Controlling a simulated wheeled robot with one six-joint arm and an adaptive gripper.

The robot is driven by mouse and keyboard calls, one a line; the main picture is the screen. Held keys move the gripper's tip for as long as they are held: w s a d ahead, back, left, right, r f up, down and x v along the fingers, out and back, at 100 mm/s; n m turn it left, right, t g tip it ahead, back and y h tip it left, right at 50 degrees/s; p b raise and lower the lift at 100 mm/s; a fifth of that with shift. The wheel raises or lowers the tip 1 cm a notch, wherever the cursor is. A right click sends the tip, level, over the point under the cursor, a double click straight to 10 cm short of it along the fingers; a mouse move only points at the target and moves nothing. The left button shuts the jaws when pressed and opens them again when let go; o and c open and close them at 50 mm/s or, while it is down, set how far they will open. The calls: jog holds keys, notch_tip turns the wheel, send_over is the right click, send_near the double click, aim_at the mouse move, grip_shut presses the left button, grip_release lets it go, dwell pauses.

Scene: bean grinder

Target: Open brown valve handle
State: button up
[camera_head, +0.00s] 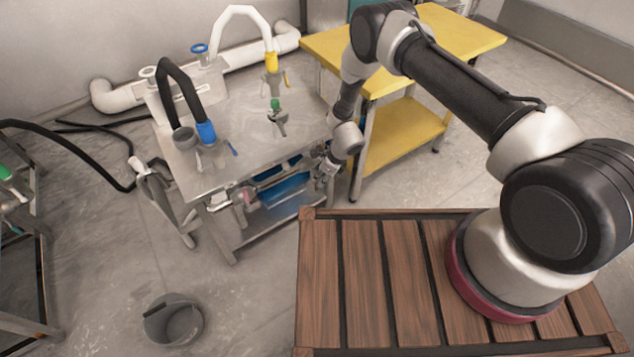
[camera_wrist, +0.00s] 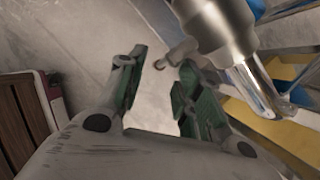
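My gripper (camera_head: 325,174) is at the right front corner of the metal bench (camera_head: 245,140), by the end of the pipe (camera_head: 268,182) under its top. In the wrist view my gripper (camera_wrist: 160,88) is open, its two green-padded fingers apart with nothing between them. A shiny metal pipe body (camera_wrist: 215,25) lies just beyond the right finger. A short stub (camera_wrist: 177,52) with a small brownish end (camera_wrist: 160,64) sticks out from it, past the fingertips and not touched as far as I can tell. I cannot make out clearly whether this is the brown valve handle.
A yellow table (camera_head: 400,130) stands right of the bench, close to my arm. A blue bin (camera_head: 285,190) sits under the bench. A grey bucket (camera_head: 173,320) is on the floor at the lower left.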

jog(key=shift+x, duration=2.4)
jog(key=shift+a+r, duration=0.1)
grip_shut()
